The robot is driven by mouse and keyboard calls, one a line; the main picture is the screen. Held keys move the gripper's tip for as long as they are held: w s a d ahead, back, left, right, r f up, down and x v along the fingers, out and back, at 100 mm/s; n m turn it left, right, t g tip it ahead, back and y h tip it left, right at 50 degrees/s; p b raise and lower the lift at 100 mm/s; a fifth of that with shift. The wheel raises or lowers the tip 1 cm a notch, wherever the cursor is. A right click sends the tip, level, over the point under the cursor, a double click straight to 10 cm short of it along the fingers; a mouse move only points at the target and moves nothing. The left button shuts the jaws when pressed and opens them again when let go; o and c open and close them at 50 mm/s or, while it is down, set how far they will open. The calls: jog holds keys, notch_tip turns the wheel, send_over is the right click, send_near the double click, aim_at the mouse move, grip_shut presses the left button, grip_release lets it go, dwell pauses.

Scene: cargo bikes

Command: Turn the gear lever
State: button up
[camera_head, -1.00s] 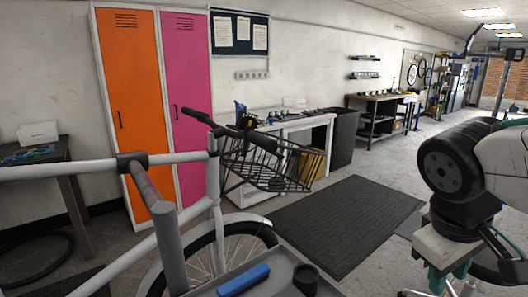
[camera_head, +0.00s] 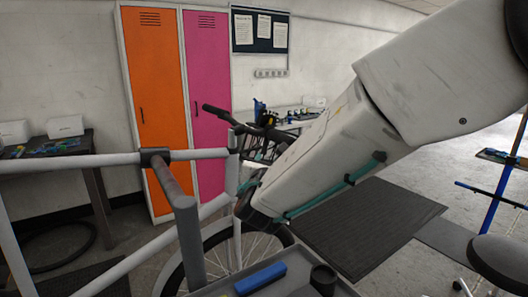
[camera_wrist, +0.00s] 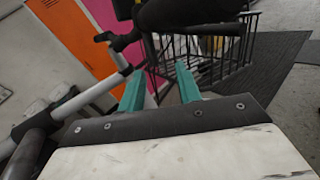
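The bike's handlebar (camera_head: 218,113) has a dark grip and stands at the middle of the head view, in front of the pink locker. Dark handlebar parts (camera_wrist: 185,18) also fill the top of the wrist view, close beyond the fingers. I cannot make out the gear lever among these dark parts. My gripper (camera_wrist: 157,80) shows two teal fingers apart with nothing between them, pointing toward the handlebar and basket. In the head view my arm reaches in from the upper right, and the gripper end is low, just below the handlebar area.
A wire basket (camera_wrist: 215,50) lies just beyond the fingers. The white bike frame (camera_head: 80,160) crosses the left. A tray with a blue object (camera_head: 260,279) is at the bottom. A dark mat (camera_head: 370,235) lies on the floor; orange (camera_head: 155,100) and pink lockers stand behind.

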aim_at(263, 152)
jog(key=shift+n+y, duration=0.3)
jog(key=shift+n, duration=0.1)
jog(key=w, duration=0.5)
jog(key=w+a, duration=0.1)
jog(key=w, duration=0.2)
jog(key=shift+r, duration=0.1)
grip_shut()
